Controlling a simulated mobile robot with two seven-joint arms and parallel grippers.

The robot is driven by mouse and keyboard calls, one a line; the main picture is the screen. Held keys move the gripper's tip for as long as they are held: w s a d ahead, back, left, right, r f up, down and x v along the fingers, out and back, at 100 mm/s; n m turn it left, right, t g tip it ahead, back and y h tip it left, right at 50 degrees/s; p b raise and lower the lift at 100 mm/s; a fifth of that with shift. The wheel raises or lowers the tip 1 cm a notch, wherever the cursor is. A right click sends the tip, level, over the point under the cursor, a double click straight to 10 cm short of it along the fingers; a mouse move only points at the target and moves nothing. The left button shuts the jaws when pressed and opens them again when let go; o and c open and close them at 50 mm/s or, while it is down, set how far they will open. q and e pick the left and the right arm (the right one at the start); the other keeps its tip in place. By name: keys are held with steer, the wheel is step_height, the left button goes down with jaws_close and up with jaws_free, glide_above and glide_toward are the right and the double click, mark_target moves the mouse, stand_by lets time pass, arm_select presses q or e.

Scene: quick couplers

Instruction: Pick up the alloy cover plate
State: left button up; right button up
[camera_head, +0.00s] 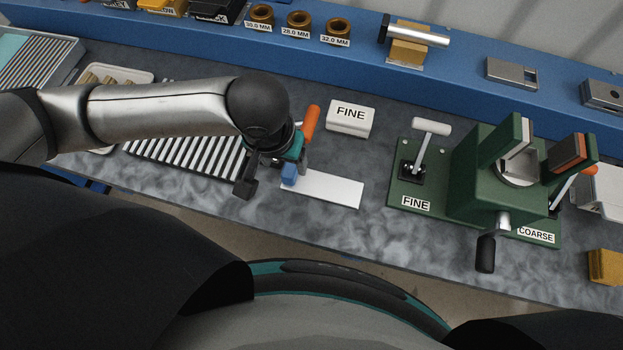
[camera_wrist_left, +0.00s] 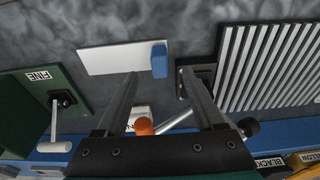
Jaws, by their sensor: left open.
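A pale, flat rectangular plate (camera_head: 332,190) lies on the grey bench; it also shows in the left wrist view (camera_wrist_left: 108,58). A small blue block (camera_head: 289,174) is at its left end in the head view, and shows near the fingertips in the left wrist view (camera_wrist_left: 159,60). My left gripper (camera_head: 275,176) is open above this end. Its two fingers (camera_wrist_left: 158,76) are spread with clear space between them and hold nothing. A grey metal plate (camera_head: 512,73) lies on the blue shelf. No label tells which is the alloy cover plate. My right gripper is not in view.
An orange-handled lever (camera_head: 310,122) stands close behind the left gripper. A ribbed grey rack (camera_head: 190,158) is left of it. A white FINE block (camera_head: 350,117) is behind the pale plate. A green fixture (camera_head: 475,185) with levers stands to the right.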

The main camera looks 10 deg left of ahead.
mark_target(290, 168)
arm_select(q)
steer(key=f, duration=0.1)
steer(key=w+f, duration=0.1)
steer(key=f+b, duration=0.1)
steer(key=f, duration=0.1)
steer(key=shift+w+d, duration=0.1)
steer(key=shift+w, duration=0.15)
steer(key=shift+f, duration=0.55)
steer(key=shift+w, duration=0.1)
steer(key=shift+c, duration=0.3)
jaws_close()
stand_by(0.3)
